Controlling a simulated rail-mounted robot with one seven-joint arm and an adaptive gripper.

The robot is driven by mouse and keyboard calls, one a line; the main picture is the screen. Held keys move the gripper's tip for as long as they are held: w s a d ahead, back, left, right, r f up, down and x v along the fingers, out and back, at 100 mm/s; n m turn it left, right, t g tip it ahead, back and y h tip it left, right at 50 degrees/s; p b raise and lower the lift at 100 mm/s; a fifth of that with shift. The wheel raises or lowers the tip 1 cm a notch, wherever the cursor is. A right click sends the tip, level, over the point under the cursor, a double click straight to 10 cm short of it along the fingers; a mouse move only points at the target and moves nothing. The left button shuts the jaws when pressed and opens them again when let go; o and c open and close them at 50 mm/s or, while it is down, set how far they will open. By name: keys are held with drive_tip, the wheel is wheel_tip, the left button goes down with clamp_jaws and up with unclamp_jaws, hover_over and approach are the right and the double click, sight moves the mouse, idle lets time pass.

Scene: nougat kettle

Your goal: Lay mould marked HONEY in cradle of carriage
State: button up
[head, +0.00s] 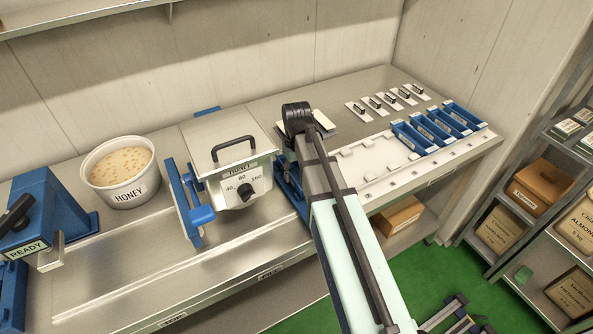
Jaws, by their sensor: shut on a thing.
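My arm reaches up from the bottom, and its black end (297,112) is just right of the kettle. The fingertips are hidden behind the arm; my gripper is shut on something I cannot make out. Several blue moulds (410,139) stand in a row at the right end of the pale rack; their labels are too small to read. A blue part (289,188) shows beside my arm at the kettle's right side; I cannot tell whether it is the carriage or a mould. No mould marked HONEY can be picked out.
The metal kettle (235,153) has a handled lid and a dial. A white tub marked HONEY (121,190) stands left of it, and a blue device marked READY (42,215) at far left. The pale rack (362,163) has empty places. Several handled plates (376,106) lie behind it.

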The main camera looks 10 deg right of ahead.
drive_tip(key=o, duration=1.7)
wheel_tip(320, 180, up, 8)
drive_tip(key=p, duration=0.5)
drive_tip(key=shift+p, duration=0.3)
